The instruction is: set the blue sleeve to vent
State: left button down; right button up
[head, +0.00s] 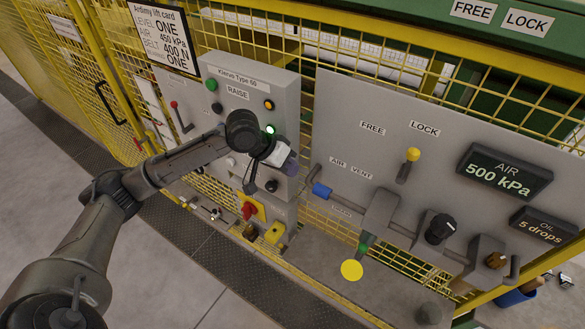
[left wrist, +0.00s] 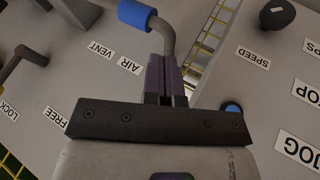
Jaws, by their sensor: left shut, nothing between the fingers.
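The blue sleeve (head: 321,190) sits on a grey pipe at the left end of the right panel, below the AIR label (head: 338,162) and left of the VENT label (head: 361,172). In the left wrist view, the sleeve (left wrist: 135,13) is at the top, beside the pipe's bend. My left gripper (head: 291,163) is shut and empty, up and left of the sleeve in the head view. Its dark purple fingers (left wrist: 165,70) point toward the pipe bend in the wrist view. Any contact with the pipe cannot be told. My right gripper is out of view.
A yellow-tipped FREE/LOCK lever (head: 411,160), a black knob (head: 440,228) and an AIR display reading 500 kPa (head: 504,172) are on the right panel. The Kiervo control box (head: 235,85), with buttons and a red switch (head: 249,210), stands behind my left arm.

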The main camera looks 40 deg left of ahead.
aim_at(320, 189)
pick_arm(q)
jog(key=x, duration=0.8)
jog(key=shift+p, duration=0.45)
jog(key=d+p, duration=0.2)
jog(key=d, duration=0.1)
jog(key=shift+w+d+r+p, duration=0.25)
jog(key=shift+w+p, duration=0.05)
jog(key=shift+p, duration=0.1)
jog(key=shift+d+f, duration=0.1)
jog(key=shift+d, duration=0.15)
jog(key=shift+f, duration=0.1)
